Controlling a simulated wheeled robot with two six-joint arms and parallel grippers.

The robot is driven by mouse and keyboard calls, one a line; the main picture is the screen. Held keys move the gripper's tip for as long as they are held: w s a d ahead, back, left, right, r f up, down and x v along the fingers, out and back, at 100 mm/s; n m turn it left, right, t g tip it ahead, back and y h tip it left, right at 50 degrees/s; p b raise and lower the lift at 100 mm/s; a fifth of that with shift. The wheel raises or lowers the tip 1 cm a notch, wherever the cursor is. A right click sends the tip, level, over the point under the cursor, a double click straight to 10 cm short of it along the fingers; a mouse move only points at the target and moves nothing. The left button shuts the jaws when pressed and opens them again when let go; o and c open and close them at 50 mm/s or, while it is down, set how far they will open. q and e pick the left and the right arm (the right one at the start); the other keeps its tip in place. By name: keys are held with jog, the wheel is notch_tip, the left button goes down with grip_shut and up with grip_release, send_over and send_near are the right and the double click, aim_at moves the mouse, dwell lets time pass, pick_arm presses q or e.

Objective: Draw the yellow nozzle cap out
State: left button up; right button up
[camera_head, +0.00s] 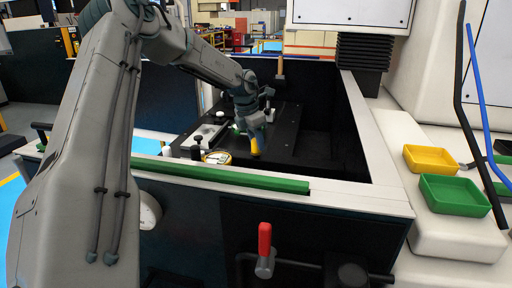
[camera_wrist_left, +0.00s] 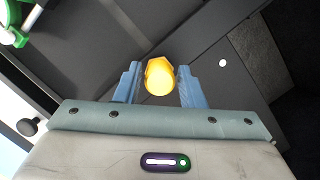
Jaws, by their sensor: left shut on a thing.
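The yellow nozzle cap (camera_head: 255,147) shows inside the dark open tank, just below my left gripper (camera_head: 254,130). In the left wrist view the cap (camera_wrist_left: 160,78) sits between the two blue fingers of my left gripper (camera_wrist_left: 159,86), which is shut on it. The cap's round, bright end faces the wrist camera. Whether the cap's lower end is seated or clear of the dark surface below cannot be told. My right gripper is in neither view.
The tank's pale rim (camera_head: 372,140) and a green bar (camera_head: 230,180) border the work area. A round gauge (camera_head: 217,157) is close left of the cap. A red-handled valve (camera_head: 265,245) is on the front. Yellow (camera_head: 430,159) and green (camera_head: 454,195) trays stand at right.

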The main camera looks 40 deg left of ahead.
pick_arm(q)
jog(key=shift+r, duration=0.35)
jog(key=shift+w+d+r+p+v, duration=0.1)
jog(key=shift+w+p+v, duration=0.2)
jog(key=shift+p+v, duration=0.7)
jog(key=shift+w+d+r+p+v, duration=0.1)
jog(key=shift+w+p+v, duration=0.2)
jog(key=shift+v, duration=1.4)
jog(key=shift+w+d+r+p+v, duration=0.1)
jog(key=shift+w+p+v, duration=0.2)
jog(key=shift+p+v, duration=0.75)
jog(key=shift+r+b, duration=0.25)
jog(key=shift+b, duration=0.15)
